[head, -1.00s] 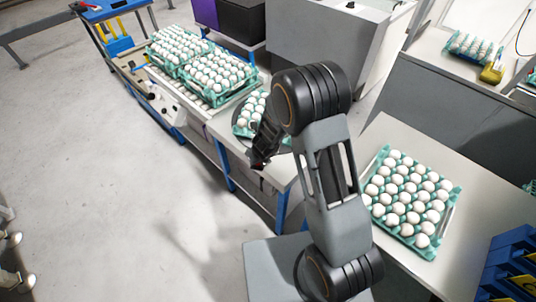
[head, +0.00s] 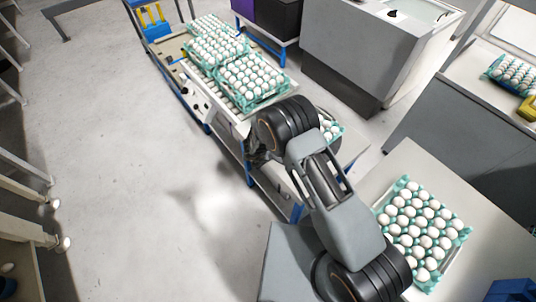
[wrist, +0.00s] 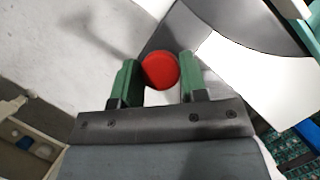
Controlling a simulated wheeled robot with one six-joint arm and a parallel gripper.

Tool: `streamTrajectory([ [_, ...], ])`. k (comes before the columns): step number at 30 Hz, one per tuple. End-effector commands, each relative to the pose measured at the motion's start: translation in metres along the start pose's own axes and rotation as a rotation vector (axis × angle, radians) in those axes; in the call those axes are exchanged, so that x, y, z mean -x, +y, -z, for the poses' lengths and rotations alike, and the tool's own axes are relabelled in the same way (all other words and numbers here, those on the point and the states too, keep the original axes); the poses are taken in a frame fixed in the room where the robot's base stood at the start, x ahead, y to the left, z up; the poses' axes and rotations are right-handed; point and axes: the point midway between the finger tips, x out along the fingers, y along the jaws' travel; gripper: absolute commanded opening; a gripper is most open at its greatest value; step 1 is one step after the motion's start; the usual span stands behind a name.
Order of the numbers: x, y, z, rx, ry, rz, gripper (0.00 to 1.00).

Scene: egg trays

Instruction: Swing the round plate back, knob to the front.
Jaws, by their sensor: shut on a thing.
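A red round knob (wrist: 161,71) sits between the two green fingers of my gripper (wrist: 157,78) in the wrist view, and the gripper is shut on it. A dark grey piece behind the knob leads to the grey round plate (wrist: 240,18), whose curved edge crosses the upper right of that view. In the head view my gripper (head: 256,153) is at the near edge of the bench, mostly hidden behind my arm. The plate is hidden there. A teal egg tray (head: 337,133) beside my arm is partly covered by it.
Filled egg trays (head: 285,84) stand on the conveyor beyond my arm. Another filled tray (head: 458,240) lies on the grey table (head: 405,160) at right. A large grey machine (head: 350,50) stands behind. The floor at left is open.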

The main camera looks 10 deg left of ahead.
Motion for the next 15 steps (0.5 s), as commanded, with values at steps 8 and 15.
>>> streamTrajectory([
  [8, -0.0018, 0.0066, -0.0114, -0.051, 0.0, 0.022, 0.0],
  [15, -0.0027, 0.0107, -0.0128, -0.062, 0.002, 0.022, 0.0],
])
